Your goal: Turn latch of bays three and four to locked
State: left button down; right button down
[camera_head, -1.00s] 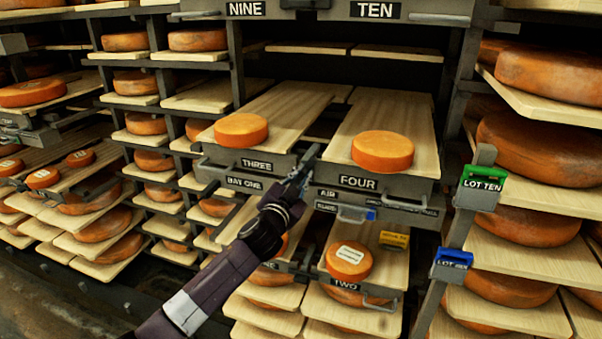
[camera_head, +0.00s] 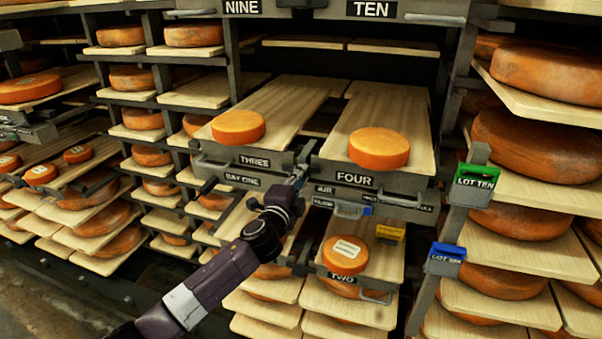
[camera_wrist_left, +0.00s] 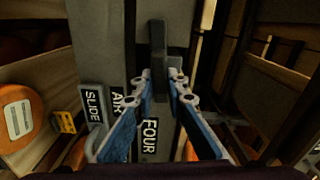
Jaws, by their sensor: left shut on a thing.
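The latch (camera_head: 305,152) is a dark bar on the grey front between the bay three board (camera_head: 270,108) and the bay four board (camera_head: 385,105). It leans up to the right in the head view. My left gripper (camera_head: 298,176) is at the latch's lower end. In the left wrist view its blue-grey fingers (camera_wrist_left: 161,78) stand on both sides of the dark latch bar (camera_wrist_left: 158,48) and are shut on it. The labels THREE (camera_head: 254,162) and FOUR (camera_head: 354,179) flank the latch. My right gripper is not in view.
An orange cheese wheel sits on bay three (camera_head: 238,126) and another on bay four (camera_head: 379,148). Below are a blue-ended handle (camera_head: 352,210), a yellow tag (camera_head: 390,233) and a labelled wheel (camera_head: 345,254). Green (camera_head: 475,184) and blue (camera_head: 446,259) lot boxes hang on the right post.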

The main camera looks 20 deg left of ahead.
pick_arm(q)
jog(key=shift+f+m, duration=0.15)
jog(key=shift+m, duration=0.45)
jog(key=c, duration=1.9)
grip_release()
jog(key=shift+c, duration=0.2)
jog(key=shift+s, duration=0.1)
jog(key=s, duration=1.1)
jog(key=shift+s+a, duration=0.2)
jog(key=shift+s, duration=0.2)
